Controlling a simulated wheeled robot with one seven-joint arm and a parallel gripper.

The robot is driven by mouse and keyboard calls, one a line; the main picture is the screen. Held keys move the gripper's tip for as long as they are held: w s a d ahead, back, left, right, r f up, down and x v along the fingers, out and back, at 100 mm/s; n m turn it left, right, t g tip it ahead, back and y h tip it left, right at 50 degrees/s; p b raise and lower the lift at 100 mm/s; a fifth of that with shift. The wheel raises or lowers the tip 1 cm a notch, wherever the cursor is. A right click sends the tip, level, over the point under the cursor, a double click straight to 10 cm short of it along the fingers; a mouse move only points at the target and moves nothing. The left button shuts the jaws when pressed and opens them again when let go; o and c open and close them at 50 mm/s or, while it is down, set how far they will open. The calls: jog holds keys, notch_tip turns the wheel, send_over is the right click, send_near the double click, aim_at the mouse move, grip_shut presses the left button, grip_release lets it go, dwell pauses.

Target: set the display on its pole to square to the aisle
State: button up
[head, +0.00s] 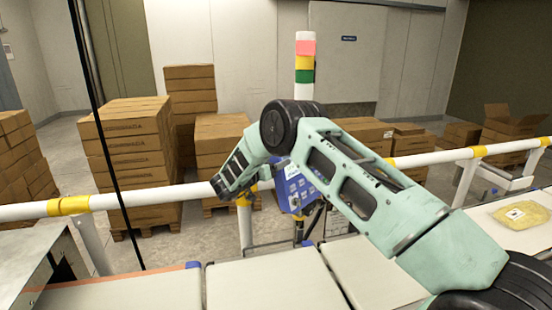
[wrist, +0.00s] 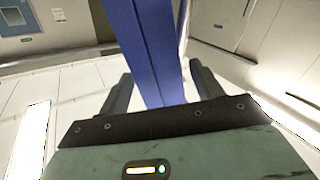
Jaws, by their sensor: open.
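The display (head: 297,190) is a blue panel with a pale, marked face, seen behind my arm in the head view. It looks tilted and is partly hidden by the arm. Its pole (head: 299,230) shows below it, dark with a yellowish part. In the wrist view, a long blue edge of the display (wrist: 145,45) runs between the two dark fingers of my gripper (wrist: 160,70). The fingers are apart, with a gap visible at least on the left side. In the head view I cannot make out the fingertips.
A white rail (head: 130,195) with yellow bands crosses behind the belt (head: 265,282). A light stack (head: 305,65) rises behind my arm. Stacked cartons (head: 130,150) stand beyond the rail. A yellow bag (head: 522,214) lies on the belt at right.

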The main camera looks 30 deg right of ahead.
jog(key=shift+d, duration=0.3)
